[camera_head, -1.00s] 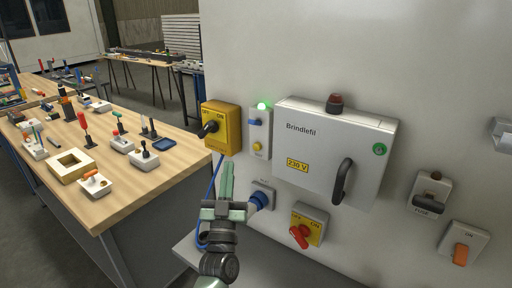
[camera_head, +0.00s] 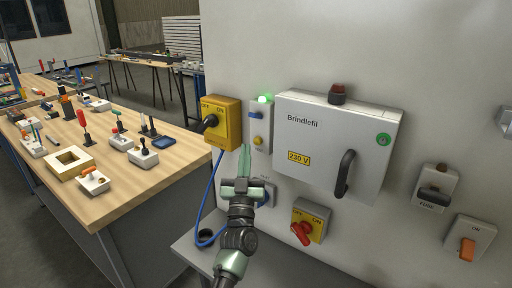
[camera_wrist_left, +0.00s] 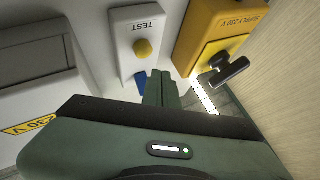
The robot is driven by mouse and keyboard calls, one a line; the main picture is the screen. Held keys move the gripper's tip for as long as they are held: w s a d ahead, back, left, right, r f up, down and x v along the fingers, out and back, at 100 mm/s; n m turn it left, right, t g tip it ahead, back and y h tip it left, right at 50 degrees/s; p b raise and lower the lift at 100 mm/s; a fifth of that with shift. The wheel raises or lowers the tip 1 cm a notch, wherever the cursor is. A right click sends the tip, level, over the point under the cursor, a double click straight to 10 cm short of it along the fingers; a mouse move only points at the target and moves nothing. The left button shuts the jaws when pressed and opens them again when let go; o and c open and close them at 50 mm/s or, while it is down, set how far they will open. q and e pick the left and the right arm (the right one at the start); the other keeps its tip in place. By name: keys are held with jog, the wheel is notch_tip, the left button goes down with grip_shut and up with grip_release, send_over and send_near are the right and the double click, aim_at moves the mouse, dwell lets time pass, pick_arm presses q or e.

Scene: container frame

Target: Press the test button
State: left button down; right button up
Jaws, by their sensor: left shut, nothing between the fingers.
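The test button (camera_head: 258,141) is a round yellow knob low on a narrow white box (camera_head: 261,128). The box has a blue switch (camera_head: 256,115) above the knob and a lit green lamp (camera_head: 263,99) on top. In the left wrist view the test button (camera_wrist_left: 143,47) shows clear under the upside-down word TEST. My left gripper (camera_head: 246,149) is shut and empty, its tips just left of and slightly below the button in the head view. In the left wrist view its tips (camera_wrist_left: 160,76) lie near the blue switch, apart from the button. My right gripper is out of view.
A yellow supply switch (camera_head: 220,122) is left of the test box. The Brindlefil cabinet (camera_head: 335,148) stands out at right. A red-handled switch (camera_head: 309,222) and a socket partly behind my gripper are lower. A blue cable (camera_head: 212,195) hangs beside my left arm.

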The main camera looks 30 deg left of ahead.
pick_arm(q)
jog(key=shift+w, duration=0.75)
jog(key=shift+w, duration=0.1)
dwell(1.5)
jog(key=shift+w+d, duration=0.1)
jog(key=shift+w, duration=0.2)
jog(key=shift+w+r+b, duration=0.1)
jog(key=shift+w+b, duration=0.35)
dwell(0.6)
jog(key=shift+s, duration=0.1)
jog(key=shift+s+p, duration=0.55)
jog(key=shift+s, duration=0.25)
